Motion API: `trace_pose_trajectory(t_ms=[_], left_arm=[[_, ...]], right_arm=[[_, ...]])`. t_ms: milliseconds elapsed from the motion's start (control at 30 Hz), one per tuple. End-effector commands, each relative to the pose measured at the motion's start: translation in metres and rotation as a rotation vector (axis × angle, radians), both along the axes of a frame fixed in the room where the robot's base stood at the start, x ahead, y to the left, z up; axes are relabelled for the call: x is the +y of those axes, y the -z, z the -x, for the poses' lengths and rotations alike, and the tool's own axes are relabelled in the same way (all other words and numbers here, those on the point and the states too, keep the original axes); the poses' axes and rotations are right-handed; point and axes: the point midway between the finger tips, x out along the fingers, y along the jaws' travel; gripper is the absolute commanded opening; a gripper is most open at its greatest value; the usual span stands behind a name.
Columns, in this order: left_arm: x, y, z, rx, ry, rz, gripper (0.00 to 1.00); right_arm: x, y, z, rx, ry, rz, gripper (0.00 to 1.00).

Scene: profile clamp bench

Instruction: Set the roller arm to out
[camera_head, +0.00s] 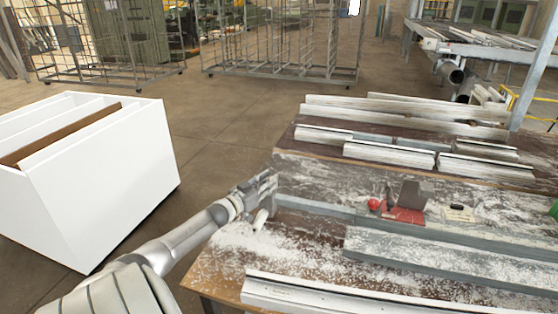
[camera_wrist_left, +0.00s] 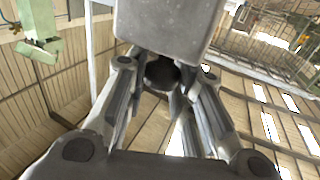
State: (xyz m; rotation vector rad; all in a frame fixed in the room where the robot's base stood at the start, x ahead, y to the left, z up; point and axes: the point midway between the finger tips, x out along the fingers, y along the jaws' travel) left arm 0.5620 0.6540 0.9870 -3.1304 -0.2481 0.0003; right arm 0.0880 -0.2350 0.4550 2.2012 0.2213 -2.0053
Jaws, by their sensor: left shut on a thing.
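My left gripper (camera_head: 270,184) is at the left end of the long grey rail on the workbench. In the left wrist view its two fingers (camera_wrist_left: 163,78) close around a dark round piece (camera_wrist_left: 161,72), which I take to be the roller arm's end. A large grey block (camera_wrist_left: 168,25) is just beyond the fingertips and covers the top of that view. In the head view the gripper hides the held part. A pale cylinder (camera_head: 260,219) shows just below the gripper. My right gripper is not in view.
The workbench (camera_head: 330,172) holds several white profiles, with pale shavings around them. A red clamp base (camera_head: 402,215) with a red ball knob (camera_head: 374,204) stands on the bench, beside a small white device (camera_head: 458,213). A white cabinet (camera_head: 100,180) stands left, with clear floor between.

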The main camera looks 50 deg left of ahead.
Motion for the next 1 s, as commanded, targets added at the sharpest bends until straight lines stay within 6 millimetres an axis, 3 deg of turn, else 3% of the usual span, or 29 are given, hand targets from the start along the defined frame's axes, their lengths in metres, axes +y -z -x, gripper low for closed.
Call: trace_pose_trajectory(t_ms=[400,433,567,1000], left_arm=[[0.0033,0.0005,0.002,0.001,-0.001,0.002,0.0],[0.0032,0.0006,0.002,0.001,-0.001,0.002,0.27],[0.0028,0.0006,0.0019,0.001,-0.001,0.002,0.43],[0.0012,0.0021,0.007,0.003,0.001,0.002,0.43]], right_arm=[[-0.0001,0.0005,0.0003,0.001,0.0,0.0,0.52],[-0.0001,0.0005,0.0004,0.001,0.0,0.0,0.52],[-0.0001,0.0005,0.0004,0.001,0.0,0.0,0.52],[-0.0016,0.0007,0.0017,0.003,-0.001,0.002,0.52]])
